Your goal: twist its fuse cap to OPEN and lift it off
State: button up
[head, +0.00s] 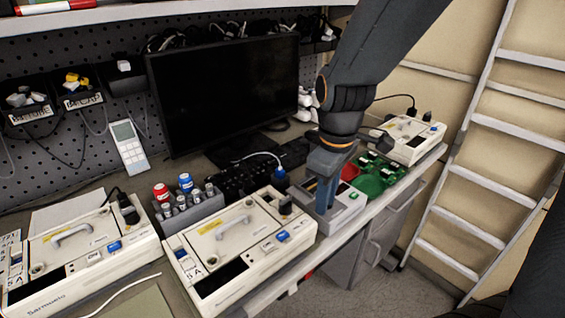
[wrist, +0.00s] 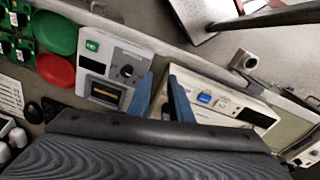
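My gripper (head: 327,203) points down over the grey test unit, just right of this pump. In the wrist view my gripper (wrist: 163,100) has its two blue fingers apart with nothing between them. The pump (wrist: 236,112) there lies right of the fingers, partly hidden by them.
The grey test unit (wrist: 123,58) with a dark dial is beside the fingers. Red (wrist: 54,71) and green (wrist: 56,33) trays lie beyond it. Another pump (head: 90,262) is at left, and one (head: 415,128) at far right. A bottle rack (head: 190,210) stands behind the middle pump.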

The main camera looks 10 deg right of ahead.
aim_at(286, 198)
jog(key=w+a+r+n, duration=0.1)
jog(key=a+r+n, duration=0.1)
jog(key=n, duration=0.2)
jog(key=w+a+r+n, duration=0.1)
jog(key=a+r+n, duration=0.1)
jog(key=n, duration=0.3)
jog(key=w+a+r+n, duration=0.1)
jog(key=a+r+n, duration=0.1)
jog(key=a+n, duration=0.2)
jog(key=shift+w+r+n+g+p, duration=0.1)
jog(key=shift+w+n+g+p, duration=0.25)
jog(key=shift+n, duration=0.25)
jog(key=shift+a+r+n, duration=0.15)
jog(key=shift+a+n, duration=0.05)
jog(key=shift+n, duration=0.4)
notch_tip(286, 198, down, 7)
jog(key=b, duration=0.5)
jog(key=shift+f, duration=0.2)
jog(key=shift+s, duration=0.1)
grip_shut()
jog(key=shift+f, duration=0.1)
